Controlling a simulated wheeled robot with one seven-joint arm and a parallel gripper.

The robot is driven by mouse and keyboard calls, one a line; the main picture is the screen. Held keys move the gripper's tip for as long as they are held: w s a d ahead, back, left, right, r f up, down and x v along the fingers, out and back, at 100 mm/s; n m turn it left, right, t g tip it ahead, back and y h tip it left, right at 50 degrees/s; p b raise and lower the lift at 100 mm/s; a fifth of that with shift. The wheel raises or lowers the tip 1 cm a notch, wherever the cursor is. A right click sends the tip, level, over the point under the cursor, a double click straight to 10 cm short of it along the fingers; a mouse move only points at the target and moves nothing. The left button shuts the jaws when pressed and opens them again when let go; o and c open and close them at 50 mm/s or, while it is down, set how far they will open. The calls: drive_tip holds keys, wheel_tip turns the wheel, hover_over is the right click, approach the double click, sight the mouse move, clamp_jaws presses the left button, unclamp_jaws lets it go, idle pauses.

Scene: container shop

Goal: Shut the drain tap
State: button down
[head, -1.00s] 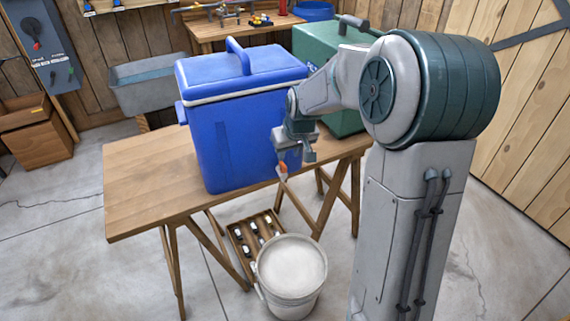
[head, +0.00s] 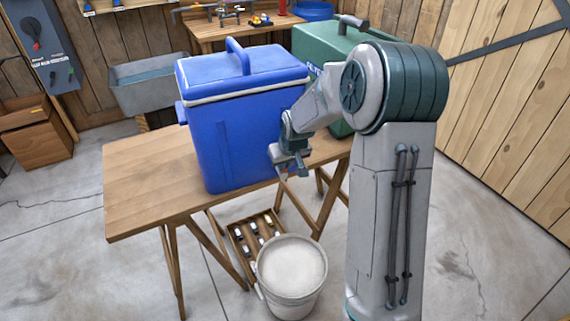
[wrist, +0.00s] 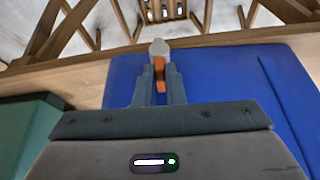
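The blue cooler (head: 235,140) stands on the wooden table with its lid on. Its drain tap sits low on the side facing the bucket, with a pale grey body (wrist: 159,47) and an orange lever (wrist: 159,68). My gripper (head: 293,168) is at the tap, beside the cooler's lower right, and hides most of the tap in the head view. In the wrist view my two dark fingers (wrist: 160,82) flank the orange lever closely. I cannot tell whether they press on it or how far the lever is turned.
A white bucket (head: 291,268) stands on the floor in front of the table (head: 140,190). A wooden crate of bottles (head: 241,240) lies behind it. A green cooler (head: 318,52) stands behind my arm on the right. The table's left part is clear.

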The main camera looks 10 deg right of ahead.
drive_tip(key=shift+a+f+m+b, duration=0.15)
drive_tip(key=shift+m+b, duration=0.15)
drive_tip(key=shift+b, duration=0.8)
drive_tip(key=shift+w+a+m+g+h+b, duration=0.15)
drive_tip(key=shift+m+h+b, duration=0.4)
drive_tip(key=shift+m+b, duration=0.7)
drive_tip(key=shift+s+a+m+g+h+b, duration=0.1)
drive_tip(key=shift+a+m+g+h+b, duration=0.3)
drive_tip(key=shift+m+b, duration=0.85)
drive_tip(key=shift+w+a+m+t+h+b, duration=0.1)
drive_tip(key=shift+m+h+b, duration=0.65)
drive_tip(key=shift+m, duration=0.85)
drive_tip(key=c, duration=1.5)
unclamp_jaws()
